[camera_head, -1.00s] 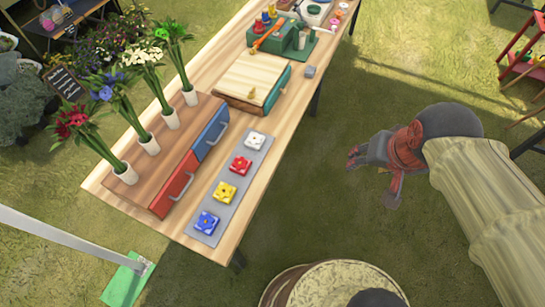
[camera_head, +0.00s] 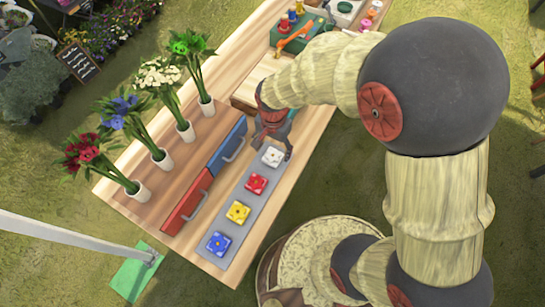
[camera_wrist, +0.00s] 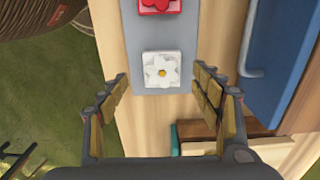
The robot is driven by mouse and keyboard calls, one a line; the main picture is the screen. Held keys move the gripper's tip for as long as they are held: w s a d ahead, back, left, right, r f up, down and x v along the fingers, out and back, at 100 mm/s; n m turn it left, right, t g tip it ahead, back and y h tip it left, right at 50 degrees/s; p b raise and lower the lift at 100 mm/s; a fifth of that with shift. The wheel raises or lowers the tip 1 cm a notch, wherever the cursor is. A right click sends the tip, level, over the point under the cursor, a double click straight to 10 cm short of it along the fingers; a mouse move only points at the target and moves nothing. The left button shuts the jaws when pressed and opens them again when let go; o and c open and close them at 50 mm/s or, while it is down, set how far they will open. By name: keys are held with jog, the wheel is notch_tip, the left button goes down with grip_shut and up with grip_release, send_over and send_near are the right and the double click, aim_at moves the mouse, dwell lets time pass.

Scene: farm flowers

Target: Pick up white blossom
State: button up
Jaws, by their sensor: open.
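The white blossom (camera_head: 272,156) is a square white tile with a raised flower and a yellow centre. It lies at the far end of a grey strip (camera_head: 249,189) on the wooden table. It also shows in the wrist view (camera_wrist: 161,70), just beyond and between my fingertips. My gripper (camera_head: 274,140) is above the table near the white blossom. In the wrist view my gripper (camera_wrist: 160,80) is open, with one finger on each side and nothing between them. I cannot tell its exact height above the blossom.
Red (camera_head: 256,184), yellow (camera_head: 238,212) and blue (camera_head: 219,244) blossom tiles share the strip. Beside it stand a blue drawer front (camera_head: 227,146) with a handle and a red one (camera_head: 187,203). Several flower vases line the far side. A wooden board (camera_wrist: 197,130) lies near my right finger.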

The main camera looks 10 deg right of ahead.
aim_at(273, 156)
jog(key=f, duration=0.1)
jog(key=f+b, duration=0.1)
jog(key=f, duration=0.2)
jog(key=shift+w+f+b, duration=0.3)
jog(key=shift+c, duration=0.8)
jog(key=c, duration=1)
